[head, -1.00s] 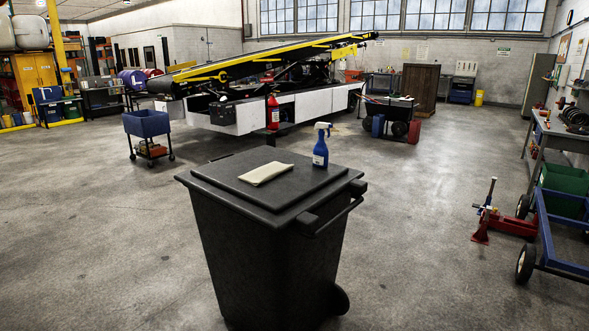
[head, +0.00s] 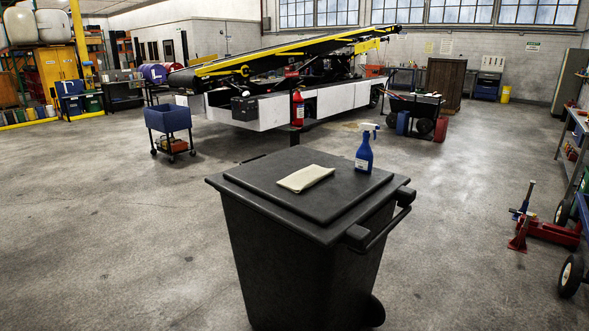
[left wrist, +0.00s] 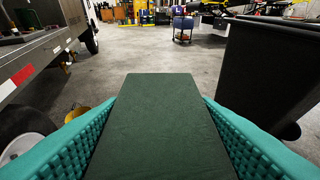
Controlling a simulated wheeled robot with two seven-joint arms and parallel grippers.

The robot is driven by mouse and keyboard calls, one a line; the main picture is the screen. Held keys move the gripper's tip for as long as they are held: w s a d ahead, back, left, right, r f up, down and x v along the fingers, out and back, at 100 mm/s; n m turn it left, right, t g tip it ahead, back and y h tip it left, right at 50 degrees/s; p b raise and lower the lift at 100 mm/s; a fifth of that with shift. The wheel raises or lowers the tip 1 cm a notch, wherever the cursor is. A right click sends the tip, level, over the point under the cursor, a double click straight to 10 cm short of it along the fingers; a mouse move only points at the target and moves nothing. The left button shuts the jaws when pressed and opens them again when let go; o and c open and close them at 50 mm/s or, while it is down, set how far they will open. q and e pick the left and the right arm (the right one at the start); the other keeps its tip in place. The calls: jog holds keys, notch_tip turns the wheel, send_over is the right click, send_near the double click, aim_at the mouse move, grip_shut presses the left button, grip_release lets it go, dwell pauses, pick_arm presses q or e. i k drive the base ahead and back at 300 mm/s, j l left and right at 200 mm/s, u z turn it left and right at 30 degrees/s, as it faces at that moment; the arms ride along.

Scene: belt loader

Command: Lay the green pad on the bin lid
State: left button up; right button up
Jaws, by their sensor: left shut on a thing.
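The dark green pad (left wrist: 155,120) fills the middle of the left wrist view. My left gripper (left wrist: 156,122) is shut on it, with a teal ridged finger on each side. The black bin stands in the middle of the head view, its flat lid (head: 250,181) closed. A folded cream cloth (head: 306,178) and a blue spray bottle (head: 364,150) with a white trigger are on the lid. The bin's dark side (left wrist: 270,70) shows at the right of the left wrist view, apart from the pad. Neither gripper shows in the head view.
A red floor jack (head: 545,230) stands on the floor at the right. A blue cart (head: 168,120) and the belt loader (head: 270,105) are behind the bin. A vehicle side (left wrist: 40,60) is at left in the left wrist view. Floor around the bin is clear.

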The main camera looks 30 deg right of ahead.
aim_at(317, 157)
jog(key=i+j, duration=0.15)
jog(key=i, duration=0.35)
jog(key=i+j, duration=0.15)
jog(key=i, duration=0.35)
jog(key=i+j, duration=0.1)
jog(key=i, duration=0.35)
jog(key=i+j, duration=0.15)
jog(key=i, duration=0.35)
